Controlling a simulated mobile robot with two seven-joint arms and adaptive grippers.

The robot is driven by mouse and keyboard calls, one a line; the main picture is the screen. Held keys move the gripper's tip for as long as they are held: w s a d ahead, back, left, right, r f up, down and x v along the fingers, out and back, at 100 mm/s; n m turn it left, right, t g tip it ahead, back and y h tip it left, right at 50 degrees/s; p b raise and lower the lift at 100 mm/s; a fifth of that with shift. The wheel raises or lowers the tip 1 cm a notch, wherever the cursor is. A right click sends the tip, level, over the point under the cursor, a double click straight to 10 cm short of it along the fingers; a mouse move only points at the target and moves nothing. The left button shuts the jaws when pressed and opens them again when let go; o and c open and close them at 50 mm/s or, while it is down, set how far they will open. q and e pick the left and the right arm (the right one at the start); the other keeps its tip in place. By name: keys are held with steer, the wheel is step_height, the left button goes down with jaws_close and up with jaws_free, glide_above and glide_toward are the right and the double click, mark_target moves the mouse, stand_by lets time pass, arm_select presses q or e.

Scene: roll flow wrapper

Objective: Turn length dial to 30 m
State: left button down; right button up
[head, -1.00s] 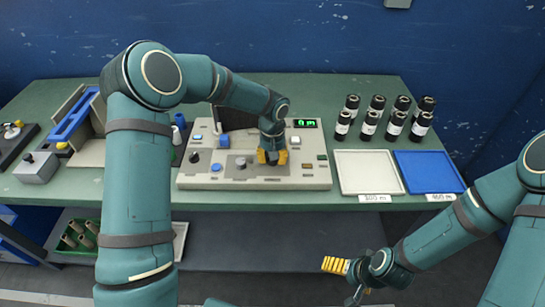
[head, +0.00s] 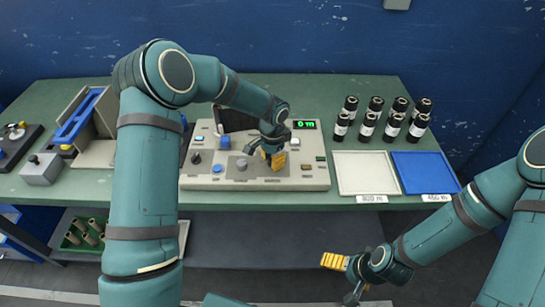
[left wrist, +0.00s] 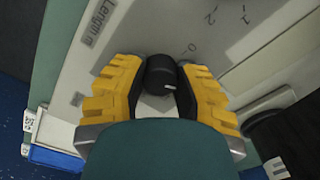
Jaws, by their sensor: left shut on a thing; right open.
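The black length dial (left wrist: 161,75) sits between the yellow fingers of my left gripper (left wrist: 160,100), which is shut on it. Beside it on the panel are a "Length m" label (left wrist: 97,22) and scale marks 0, 1 and 2. In the head view my left gripper (head: 273,160) is over the right half of the control console (head: 205,180) and hides the dial. The green display (head: 305,125) reads 0 m. My right gripper (head: 336,262) is open and empty, in front of the table, well away from the console.
Several black rolls (head: 375,105) stand at the back right. A white tray (head: 365,190) and a blue tray (head: 440,190) lie before them. A grey box (head: 40,170) and a blue-topped fixture (head: 80,115) are at the left. A green crate (head: 70,243) sits below.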

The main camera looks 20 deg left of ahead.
arm_select(q)
steer(key=shift+m+p, duration=0.5)
steer(key=shift+m, duration=1.5)
steer(key=shift+f, duration=0.1)
steer(key=c, duration=0.6)
jaws_free()
step_height(320, 180, up, 12)
